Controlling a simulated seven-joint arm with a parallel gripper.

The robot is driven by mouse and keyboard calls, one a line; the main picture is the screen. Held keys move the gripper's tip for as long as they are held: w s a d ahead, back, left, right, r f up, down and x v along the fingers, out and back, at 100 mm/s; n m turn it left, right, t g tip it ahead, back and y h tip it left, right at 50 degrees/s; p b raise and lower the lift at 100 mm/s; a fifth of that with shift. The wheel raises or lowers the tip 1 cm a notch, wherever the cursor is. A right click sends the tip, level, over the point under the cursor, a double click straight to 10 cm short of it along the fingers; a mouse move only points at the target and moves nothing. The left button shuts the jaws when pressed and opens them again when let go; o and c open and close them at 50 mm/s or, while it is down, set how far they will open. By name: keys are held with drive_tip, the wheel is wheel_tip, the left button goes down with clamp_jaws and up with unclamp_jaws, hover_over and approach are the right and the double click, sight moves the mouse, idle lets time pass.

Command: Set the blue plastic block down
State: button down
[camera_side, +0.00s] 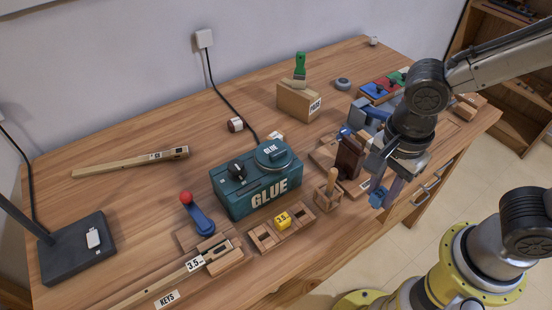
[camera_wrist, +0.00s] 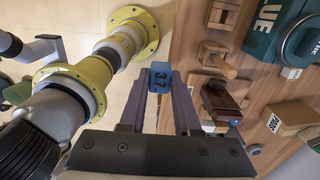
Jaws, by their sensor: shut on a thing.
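The blue plastic block (camera_wrist: 160,77) is marked 3.7 and sits between my fingertips in the wrist view. My gripper (camera_wrist: 163,84) is shut on it. In the side view my gripper (camera_side: 383,192) points down near the table's front edge, with the blue block (camera_side: 377,198) at its tips. The block is held up; its height above the table is hard to tell.
A peg-topped wooden piece (camera_side: 328,191) and a dark brown block (camera_side: 350,158) stand left of my gripper. The green GLUE box (camera_side: 232,202) is farther left. A cardboard box (camera_side: 298,103) stands behind.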

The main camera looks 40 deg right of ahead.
drive_tip(key=w+a+r, duration=0.3)
drive_tip(key=w, duration=0.5)
drive_tip(key=w+a+r, duration=0.2)
drive_tip(key=w+a, duration=0.1)
drive_tip(key=w, duration=0.5)
drive_tip(key=w+a+r, duration=0.3)
drive_tip(key=w, duration=0.4)
drive_tip(key=w+f, duration=0.5)
drive_tip(key=w, duration=0.5)
drive_tip(key=shift+w+d+f, duration=0.3)
drive_tip(key=shift+w+f, duration=0.15)
drive_tip(key=shift+f, duration=2.3)
drive_tip(key=shift+w+d+f, duration=0.35)
drive_tip(key=shift+w+f, duration=0.1)
drive_tip(key=shift+f, duration=2.25)
drive_tip(key=shift+w+d+f, duration=0.3)
drive_tip(key=shift+w+f, duration=0.15)
drive_tip(key=shift+f, duration=2.3)
drive_tip(key=shift+f, duration=0.1)
drive_tip(key=c, duration=0.6)
unclamp_jaws()
